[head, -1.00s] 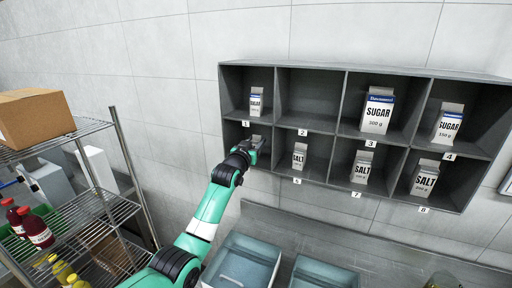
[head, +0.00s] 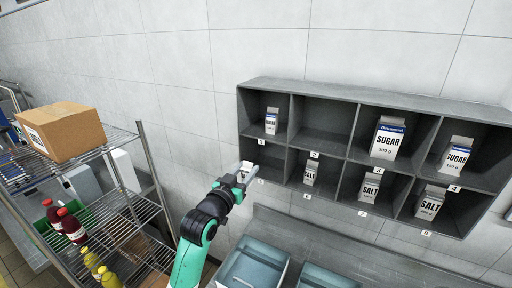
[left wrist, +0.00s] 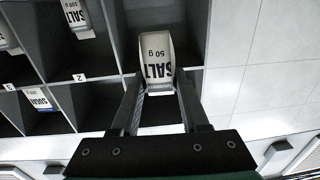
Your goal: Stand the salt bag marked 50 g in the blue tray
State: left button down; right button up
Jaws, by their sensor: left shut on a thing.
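The salt bag marked 50 g shows in the left wrist view (left wrist: 157,50), where it appears upside down with its print readable between the fingers. My left gripper (left wrist: 157,88) is shut on it. In the head view, my left gripper (head: 239,178) holds the small pale bag (head: 247,168) at the front of compartment 5, at the shelf's lower left. I cannot tell whether the bag is fully clear of the compartment. Two bluish trays, one at left (head: 252,268) and one at right (head: 326,276), stand below the shelf, cut off by the frame's bottom edge. My right gripper is not in view.
The grey shelf (head: 375,93) holds several other salt and sugar bags; compartment 2 (head: 322,120) is empty. A wire rack (head: 130,215) at left carries a cardboard box (head: 62,130) and bottles (head: 72,225). The wall between rack and shelf is clear.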

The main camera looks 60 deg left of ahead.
pick_arm(q)
jog(key=shift+v, duration=1)
jog(key=w+d+f+m+t+h, duration=0.35)
jog(key=d+f+h, duration=0.25)
jog(key=d+f, duration=0.95)
jog(key=s+d+f+m+h, duration=0.2)
jog(key=s+d+f+h, duration=0.1)
jog(key=d, duration=0.5)
jog(key=s+d+f+m+h, duration=0.2)
jog(key=s+d+f, duration=0.1)
jog(key=d, duration=0.5)
jog(key=shift+m+t+h, duration=0.25)
jog(key=shift+t+h, duration=0.05)
jog(key=shift+t, duration=0.05)
jog(key=s+r+p, duration=0.1)
jog(key=p, duration=0.3)
jog(key=r+p, duration=0.2)
jog(key=p, duration=0.3)
jog(key=s+d+r+p, duration=0.1)
jog(key=r+p, duration=0.1)
jog(key=p, duration=0.2)
jog(key=shift+s, duration=0.4)
